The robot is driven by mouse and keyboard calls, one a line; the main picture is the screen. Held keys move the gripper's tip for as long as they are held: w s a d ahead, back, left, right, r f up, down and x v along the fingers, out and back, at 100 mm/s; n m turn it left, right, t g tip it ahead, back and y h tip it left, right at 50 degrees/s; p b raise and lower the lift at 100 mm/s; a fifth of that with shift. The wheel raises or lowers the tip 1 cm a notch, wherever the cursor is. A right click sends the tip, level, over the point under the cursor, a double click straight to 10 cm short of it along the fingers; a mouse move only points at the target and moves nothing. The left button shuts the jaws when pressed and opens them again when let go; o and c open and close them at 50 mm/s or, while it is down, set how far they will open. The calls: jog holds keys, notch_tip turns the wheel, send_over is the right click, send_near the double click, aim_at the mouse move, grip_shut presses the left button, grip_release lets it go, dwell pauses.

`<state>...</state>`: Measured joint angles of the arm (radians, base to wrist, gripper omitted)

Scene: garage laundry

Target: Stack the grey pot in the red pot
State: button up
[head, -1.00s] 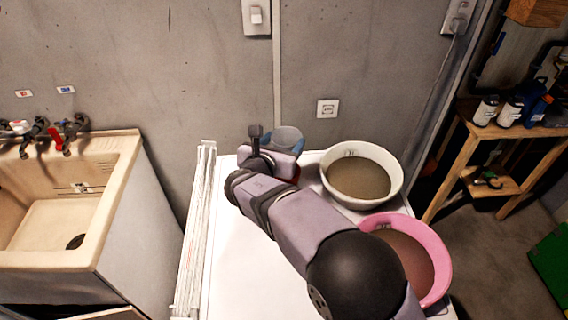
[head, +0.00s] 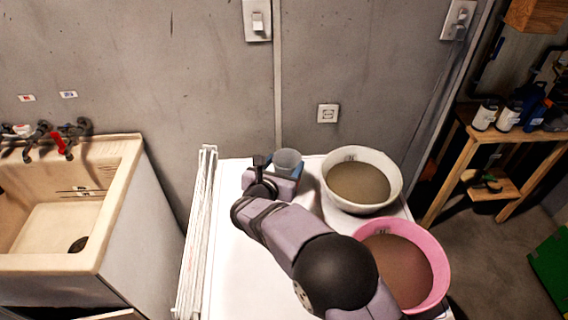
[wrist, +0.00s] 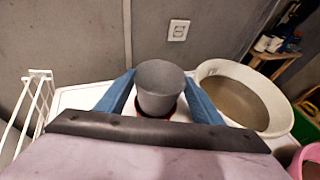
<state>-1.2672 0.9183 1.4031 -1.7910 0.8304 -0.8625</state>
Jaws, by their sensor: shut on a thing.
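The grey pot (wrist: 160,84) is upright between the two blue fingers of my gripper (wrist: 161,97), which is shut on it. In the head view the grey pot (head: 287,159) shows above my gripper (head: 283,179), over the far part of the white top. A thin strip of the red pot (wrist: 141,110) shows around the lower end of the grey pot in the wrist view. I cannot tell how far the grey pot sits inside it. In the head view my gripper hides the red pot.
A white basin (head: 335,192) stands close to the right of my gripper, and a pink basin (head: 440,255) nearer, beside my arm. A white rack (head: 196,235) stands along the left edge of the white top (head: 235,270). The wall (head: 190,80) is close behind.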

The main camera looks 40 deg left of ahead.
jog(key=shift+f+b, duration=0.4)
jog(key=shift+b, duration=0.05)
jog(key=shift+f+b, duration=0.25)
jog(key=shift+b, duration=0.05)
jog(key=o, duration=1)
jog(key=shift+r, duration=0.1)
jog(key=shift+r+p, duration=0.65)
jog(key=shift+p, duration=0.2)
jog(key=b+v, duration=0.3)
jog(key=v, duration=0.9)
jog(key=shift+f, duration=0.15)
